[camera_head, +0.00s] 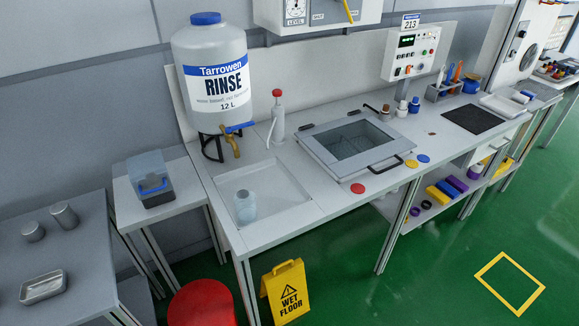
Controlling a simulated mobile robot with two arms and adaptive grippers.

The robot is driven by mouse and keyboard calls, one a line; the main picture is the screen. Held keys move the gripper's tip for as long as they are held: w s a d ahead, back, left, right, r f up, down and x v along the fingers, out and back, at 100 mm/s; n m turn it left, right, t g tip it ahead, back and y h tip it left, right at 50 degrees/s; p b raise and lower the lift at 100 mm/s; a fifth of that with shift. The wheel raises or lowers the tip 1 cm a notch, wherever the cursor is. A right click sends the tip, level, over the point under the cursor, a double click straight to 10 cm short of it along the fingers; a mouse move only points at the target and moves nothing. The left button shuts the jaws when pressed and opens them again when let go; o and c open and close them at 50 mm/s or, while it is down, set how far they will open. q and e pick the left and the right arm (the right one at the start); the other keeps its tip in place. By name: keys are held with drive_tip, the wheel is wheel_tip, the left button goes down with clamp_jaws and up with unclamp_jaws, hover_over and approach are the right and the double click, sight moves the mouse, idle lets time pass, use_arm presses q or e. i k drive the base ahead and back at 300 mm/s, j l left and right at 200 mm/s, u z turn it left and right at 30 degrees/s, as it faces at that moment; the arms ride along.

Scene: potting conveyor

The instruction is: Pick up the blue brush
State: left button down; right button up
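A slim upright blue item (451,72), perhaps the blue brush, stands in a grey holder (433,95) at the back right of the long bench. An orange-handled item (458,71) stands right beside it. They are too small to make out bristles. Neither of my grippers is in view, and nothing is seen touching the holder.
A lidded sink (315,150), bottles, a dark mat (473,120) and a white tray (507,107) occupy the bench. A red stool (203,305) and yellow wet floor sign (286,291) stand in front.

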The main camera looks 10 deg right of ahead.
sight(443, 93)
drive_tip(key=z, duration=1.35)
drive_tip(key=i+l+u, duration=0.2)
drive_tip(key=l+u, duration=0.2)
drive_tip(key=i+l+u, duration=0.15)
drive_tip(key=l+u, duration=0.25)
drive_tip(key=j, duration=0.1)
